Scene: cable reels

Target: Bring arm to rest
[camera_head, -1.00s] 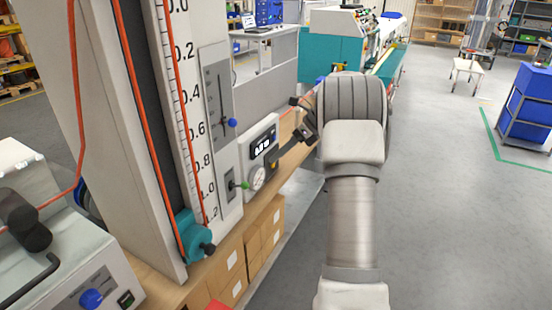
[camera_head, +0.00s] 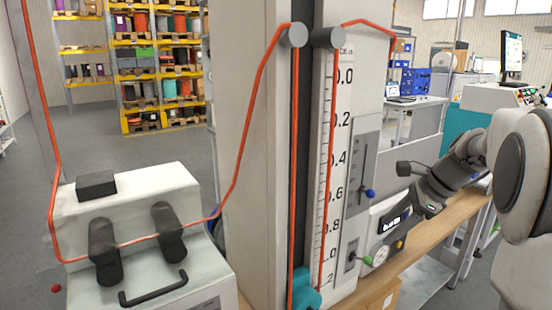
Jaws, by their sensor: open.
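My arm enters from the right edge in the head view, with a pale, thick link close to the camera. My gripper (camera_head: 412,190) is at its far end, pointing left, and its dark fingers are spread apart. I see nothing between the fingers. The gripper appears in front of the lower right side of the tall scaled column, near the small digital display (camera_head: 397,220). I cannot tell the gap between the gripper and the column.
The tall column (camera_head: 254,170) carries an orange cable (camera_head: 262,80) over rollers. A pale machine (camera_head: 140,205) with dark rollers stands at left. A wooden bench (camera_head: 440,230) runs beneath the gripper. Reel shelves (camera_head: 160,70) stand behind on open grey floor.

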